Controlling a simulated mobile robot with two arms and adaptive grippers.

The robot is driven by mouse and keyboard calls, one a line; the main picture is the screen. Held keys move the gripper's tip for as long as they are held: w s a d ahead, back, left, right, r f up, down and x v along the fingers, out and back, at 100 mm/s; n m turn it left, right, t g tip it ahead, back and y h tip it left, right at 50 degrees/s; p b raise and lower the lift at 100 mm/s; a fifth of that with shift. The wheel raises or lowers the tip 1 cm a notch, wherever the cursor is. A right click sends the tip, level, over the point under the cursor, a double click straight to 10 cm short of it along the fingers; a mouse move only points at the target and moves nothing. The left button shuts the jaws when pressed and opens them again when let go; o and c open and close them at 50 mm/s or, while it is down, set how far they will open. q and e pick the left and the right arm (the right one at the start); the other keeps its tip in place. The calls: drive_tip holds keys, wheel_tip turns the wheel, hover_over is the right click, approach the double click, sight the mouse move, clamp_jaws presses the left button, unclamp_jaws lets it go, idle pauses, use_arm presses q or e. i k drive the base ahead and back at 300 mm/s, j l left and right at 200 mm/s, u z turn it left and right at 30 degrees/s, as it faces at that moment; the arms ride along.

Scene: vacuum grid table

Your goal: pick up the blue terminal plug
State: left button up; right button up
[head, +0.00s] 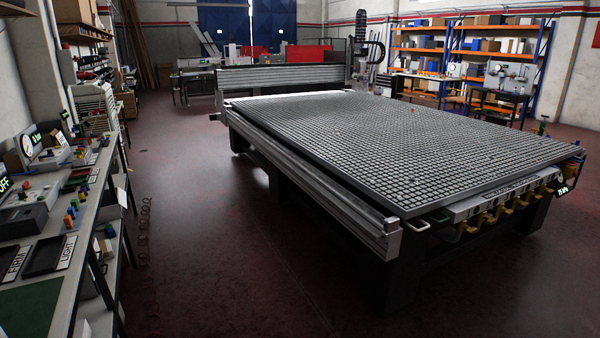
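Several small coloured plugs stand in a cluster on the left workbench (96,188), near its right edge. Red, green, yellow and blue tones show among them. A small blue piece (74,205) seems to be part of this cluster, but it is too small to tell for sure that it is the blue terminal plug. Neither of my grippers is in view.
The large vacuum grid table (420,135) fills the middle and right, with a row of yellow-brass valves (490,218) along its near end. Trays labelled FIRM and LIGHT (45,256) lie on the left bench. Open dark floor (200,240) separates bench and table. A coiled hose (144,230) hangs beside the bench.

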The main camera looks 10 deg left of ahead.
sight(70, 210)
drive_tip(key=i+u, duration=0.25)
drive_tip(key=i, duration=0.15)
drive_tip(key=i+l+u, duration=0.2)
drive_tip(key=i, duration=0.15)
drive_tip(key=i+l+u, duration=0.25)
drive_tip(key=i+j+u, duration=0.15)
drive_tip(key=i+u, duration=0.2)
drive_tip(key=i, duration=0.65)
drive_tip(key=i+l+u, duration=0.15)
drive_tip(key=i+u, duration=0.2)
drive_tip(key=i, duration=0.6)
